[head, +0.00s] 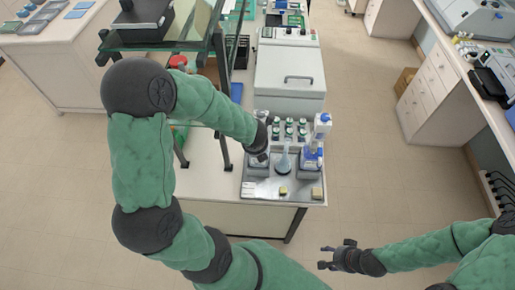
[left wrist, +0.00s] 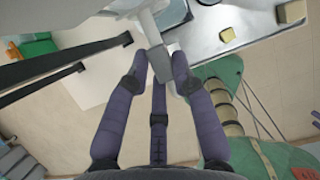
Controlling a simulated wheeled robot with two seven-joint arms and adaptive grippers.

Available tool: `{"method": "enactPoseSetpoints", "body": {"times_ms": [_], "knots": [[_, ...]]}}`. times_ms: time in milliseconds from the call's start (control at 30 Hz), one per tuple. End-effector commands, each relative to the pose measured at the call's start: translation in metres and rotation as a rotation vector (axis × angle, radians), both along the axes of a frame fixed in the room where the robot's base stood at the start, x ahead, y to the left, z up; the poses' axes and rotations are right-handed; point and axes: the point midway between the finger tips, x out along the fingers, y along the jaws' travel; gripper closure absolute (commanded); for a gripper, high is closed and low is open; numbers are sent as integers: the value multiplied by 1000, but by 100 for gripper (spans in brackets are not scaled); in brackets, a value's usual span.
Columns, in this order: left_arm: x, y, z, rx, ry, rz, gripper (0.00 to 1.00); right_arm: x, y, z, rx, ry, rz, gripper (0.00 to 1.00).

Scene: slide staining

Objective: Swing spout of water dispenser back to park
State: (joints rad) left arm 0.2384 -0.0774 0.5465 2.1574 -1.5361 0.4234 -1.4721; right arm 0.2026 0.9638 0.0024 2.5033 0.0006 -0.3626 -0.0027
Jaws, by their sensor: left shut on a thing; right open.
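In the left wrist view, the fingers of my left gripper (left wrist: 161,68) are shut on the grey-white spout (left wrist: 188,82) of the water dispenser. My right gripper (head: 326,258) is open and empty, over the floor to the right of the bench front.
Several green-white bottles (head: 289,130) stand behind. A white lidded machine (head: 288,75) is further back, and a glass shelf (head: 165,38) rises at left.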

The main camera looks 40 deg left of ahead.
Motion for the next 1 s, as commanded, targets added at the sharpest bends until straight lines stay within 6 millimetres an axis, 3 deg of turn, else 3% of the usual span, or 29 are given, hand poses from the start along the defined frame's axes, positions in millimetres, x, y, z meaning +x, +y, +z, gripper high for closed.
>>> {"method": "enactPoseSetpoints", "body": {"times_ms": [300,333,400,767,1000], "knots": [[0,0,0,4,1,-8,100,0,0,0,0,0,0,48],[0,1,0,4,1,-8,70,0,0,0,0,0,0,48],[0,1,0,4,1,-7,50,0,0,0,0,0,0,48],[0,0,1,3,0,-3,48,0,0,0,0,0,0,48],[-6,-5,24,3,-4,-3,48,0,0,0,0,0,0,48]]}}
